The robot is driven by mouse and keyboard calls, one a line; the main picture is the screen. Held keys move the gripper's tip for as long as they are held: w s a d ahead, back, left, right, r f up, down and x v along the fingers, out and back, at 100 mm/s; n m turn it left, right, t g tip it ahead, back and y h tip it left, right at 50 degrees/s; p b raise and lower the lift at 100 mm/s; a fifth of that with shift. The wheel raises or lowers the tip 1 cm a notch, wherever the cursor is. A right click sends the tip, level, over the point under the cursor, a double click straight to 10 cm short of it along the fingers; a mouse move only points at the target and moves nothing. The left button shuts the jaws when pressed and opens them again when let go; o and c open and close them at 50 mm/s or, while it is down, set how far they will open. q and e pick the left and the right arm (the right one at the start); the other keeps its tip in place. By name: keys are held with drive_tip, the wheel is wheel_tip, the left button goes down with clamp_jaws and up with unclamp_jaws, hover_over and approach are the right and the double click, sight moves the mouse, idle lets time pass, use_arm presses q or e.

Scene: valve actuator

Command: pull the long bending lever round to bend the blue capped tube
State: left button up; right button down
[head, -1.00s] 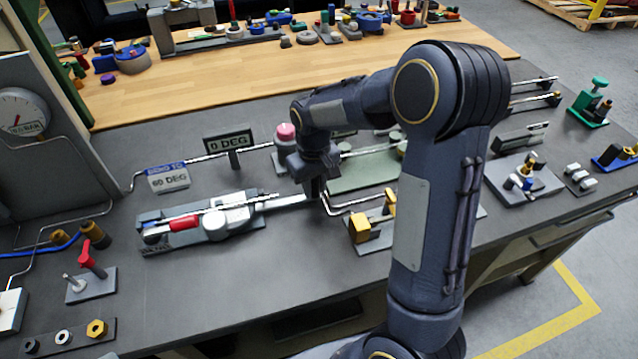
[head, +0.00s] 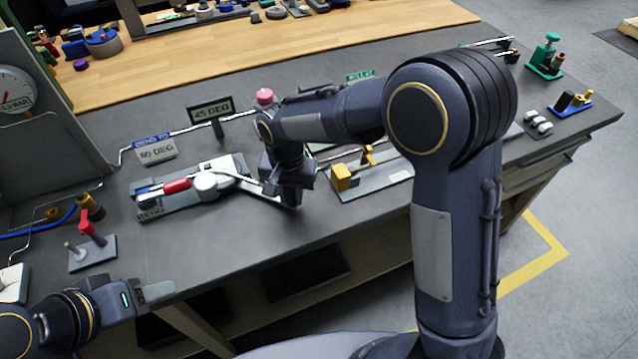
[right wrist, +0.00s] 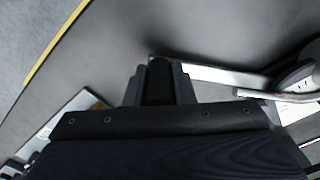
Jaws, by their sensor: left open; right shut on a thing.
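The tube bender (head: 208,183) is a pale grey tool with a red grip (head: 177,186) on a flat base. Its long bending lever (head: 246,183) reaches right and toward the table's front edge; it also shows in the right wrist view (right wrist: 222,77). My right gripper (head: 291,198) is shut on the lever's far end, seen from behind in the right wrist view (right wrist: 158,72). The tube lies in the bender, too small and partly hidden for me to tell its bend. The angle display (head: 210,111) reads 45 DEG. My left gripper (head: 158,291) is open and empty at lower left.
A sign (head: 156,149) reads bend to 60 DEG. A pink-topped post (head: 265,97) stands behind my right wrist. A yellow-block fixture (head: 343,177) is right of my right gripper. A red-handled valve (head: 90,230) stands at left. Bare tabletop lies in front of the bender.

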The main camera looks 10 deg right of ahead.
drive_tip(key=shift+s+a+m, duration=0.3)
drive_tip(key=shift+s+a, duration=0.1)
drive_tip(key=shift+s, duration=0.1)
drive_tip(key=shift+s+a, duration=0.85)
drive_tip(key=shift+s, duration=0.05)
drive_tip(key=c, duration=1.2)
unclamp_jaws()
wheel_tip(320, 180, up, 8)
drive_tip(key=shift+b, duration=0.3)
drive_tip(key=shift+f, duration=0.1)
